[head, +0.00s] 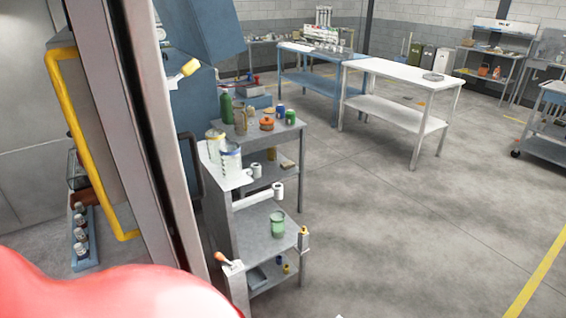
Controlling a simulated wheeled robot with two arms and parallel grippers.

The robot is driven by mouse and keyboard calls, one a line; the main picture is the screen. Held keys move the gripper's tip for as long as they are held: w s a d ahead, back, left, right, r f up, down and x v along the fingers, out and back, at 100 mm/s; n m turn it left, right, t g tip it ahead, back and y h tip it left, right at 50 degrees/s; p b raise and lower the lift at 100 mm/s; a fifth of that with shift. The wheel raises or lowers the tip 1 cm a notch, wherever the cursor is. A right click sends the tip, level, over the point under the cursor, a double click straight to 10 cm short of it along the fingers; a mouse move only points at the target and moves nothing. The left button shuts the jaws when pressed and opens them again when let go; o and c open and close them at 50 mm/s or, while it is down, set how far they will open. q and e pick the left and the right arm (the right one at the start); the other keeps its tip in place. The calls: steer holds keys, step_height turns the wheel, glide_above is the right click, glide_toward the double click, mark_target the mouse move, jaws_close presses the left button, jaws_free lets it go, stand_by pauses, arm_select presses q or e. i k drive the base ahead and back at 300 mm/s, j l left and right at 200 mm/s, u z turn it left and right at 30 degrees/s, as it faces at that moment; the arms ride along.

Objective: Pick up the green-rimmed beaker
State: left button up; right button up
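A green beaker (277,224), translucent with a green rim, stands upright on the grey middle shelf of a tool cart (258,236), a little below the picture's centre. Two larger clear beakers stand higher up at the cart's back left: one with a blue rim (230,161) and one with a yellowish rim (215,144). Neither of my grippers shows in the head view, so their state cannot be seen.
A grey stand (288,132) with a green bottle (226,107) and small cans is behind the cart. A pillar (139,120) blocks the left. A white table (392,72) stands farther back. The floor (420,230) to the right is clear.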

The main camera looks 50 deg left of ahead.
mark_target(278, 218)
steer(key=i+u, duration=0.35)
steer(key=u, duration=0.15)
steer(key=i+l+u, duration=0.2)
steer(key=i+u, duration=0.25)
steer(key=i+l+u, duration=0.2)
steer(key=u, duration=0.3)
steer(key=i+l+u, duration=0.25)
steer(key=l+u, duration=0.2)
steer(key=i+l+u, duration=0.2)
steer(key=u, duration=0.15)
steer(key=i+l+u, duration=0.2)
steer(key=l+u, duration=0.15)
steer(key=i+l+u, duration=0.15)
steer(key=l+u, duration=0.2)
steer(key=i+l+u, duration=0.1)
steer(key=l+u, duration=0.65)
steer(key=i+l, duration=0.1)
steer(key=i, duration=0.45)
